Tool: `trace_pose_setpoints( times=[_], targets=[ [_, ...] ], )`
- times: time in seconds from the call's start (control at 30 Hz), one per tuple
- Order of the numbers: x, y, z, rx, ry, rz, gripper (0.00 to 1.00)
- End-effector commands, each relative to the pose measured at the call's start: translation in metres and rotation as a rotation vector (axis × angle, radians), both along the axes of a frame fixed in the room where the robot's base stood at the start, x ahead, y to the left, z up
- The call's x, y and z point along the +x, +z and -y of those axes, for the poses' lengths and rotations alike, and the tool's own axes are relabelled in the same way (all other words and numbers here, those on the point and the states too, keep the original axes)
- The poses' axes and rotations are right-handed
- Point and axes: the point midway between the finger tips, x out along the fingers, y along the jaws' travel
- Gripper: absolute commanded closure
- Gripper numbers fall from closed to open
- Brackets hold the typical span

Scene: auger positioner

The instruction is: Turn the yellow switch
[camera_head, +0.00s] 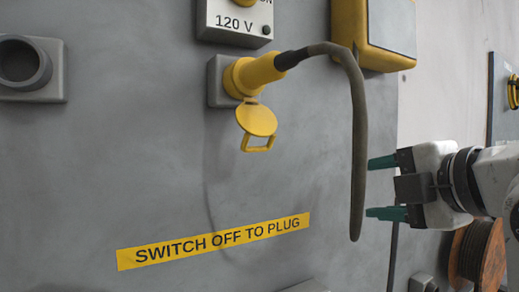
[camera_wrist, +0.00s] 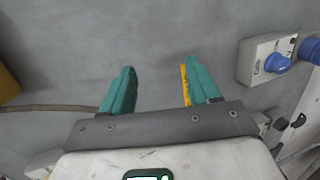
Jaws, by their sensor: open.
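A yellow switch (camera_head: 245,3) shows at the top edge of the head view, on a grey box (camera_head: 233,24) marked "120 V". Most of the switch is cut off by the frame, so its setting cannot be read. My gripper (camera_head: 369,188) is right of and below it, well apart, with its teal fingers spread and nothing held. In the wrist view my gripper (camera_wrist: 159,67) is open over bare grey wall. The yellow switch cannot be made out there.
A yellow plug (camera_head: 255,74) sits in a socket below the box. Its dark cable (camera_head: 358,140) hangs close to my fingertips. A yellow box (camera_head: 345,35) is above. A blue switch (camera_wrist: 278,63) is at right in the wrist view. A cable reel (camera_head: 478,252) stands lower right.

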Motion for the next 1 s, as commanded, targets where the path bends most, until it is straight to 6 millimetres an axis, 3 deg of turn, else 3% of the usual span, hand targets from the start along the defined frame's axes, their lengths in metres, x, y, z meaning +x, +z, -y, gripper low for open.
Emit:
trace_pose_setpoints(
  times=[0.03,0.2,0.4,0.53,0.7,0.83,1.0],
  targets=[
    [-0.009,0.033,-0.007,-0.078,0.033,0.088,0.39],
    [-0.048,0.124,-0.035,-0.375,0.142,0.358,0.39],
    [-0.11,0.205,-0.072,-0.737,0.222,0.644,0.39],
    [-0.145,0.235,-0.092,-0.927,0.249,0.776,0.39],
    [-0.171,0.253,-0.107,-1.073,0.265,0.865,0.39],
    [-0.173,0.257,-0.113,-1.105,0.269,0.883,0.39],
    [-0.154,0.258,-0.124,-1.105,0.272,0.882,0.39]
  ],
)
